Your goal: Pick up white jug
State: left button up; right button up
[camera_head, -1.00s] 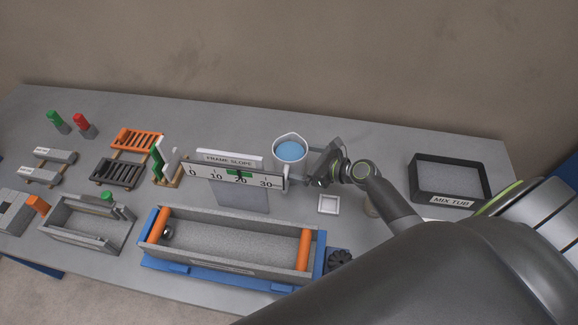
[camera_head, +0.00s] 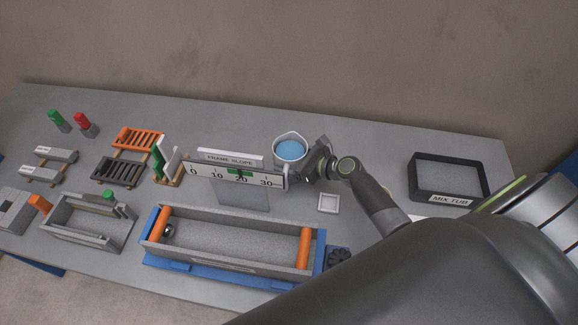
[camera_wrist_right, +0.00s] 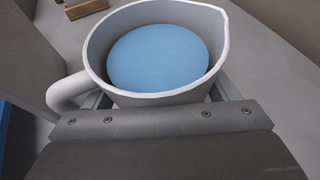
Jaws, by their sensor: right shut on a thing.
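The white jug (camera_head: 290,148) with blue contents stands upright behind the right end of the frame slope gauge in the head view. It fills the upper middle of the right wrist view (camera_wrist_right: 158,97), its handle at the left and its spout at the upper right. My right gripper (camera_head: 304,168) is at the jug's right side, shut on it. The fingers are mostly hidden below the jug's rim. I cannot tell whether the jug is touching the table. My left gripper is not in view.
The frame slope gauge (camera_head: 231,176) stands close in front of the jug. A small white square dish (camera_head: 328,203) lies to the right, and the black mix tub (camera_head: 446,198) is farther right. A blue-based trough (camera_head: 230,262) is in front. The table behind the jug is clear.

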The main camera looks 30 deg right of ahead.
jog(key=shift+r+p, duration=0.9)
jog(key=shift+r, duration=4.15)
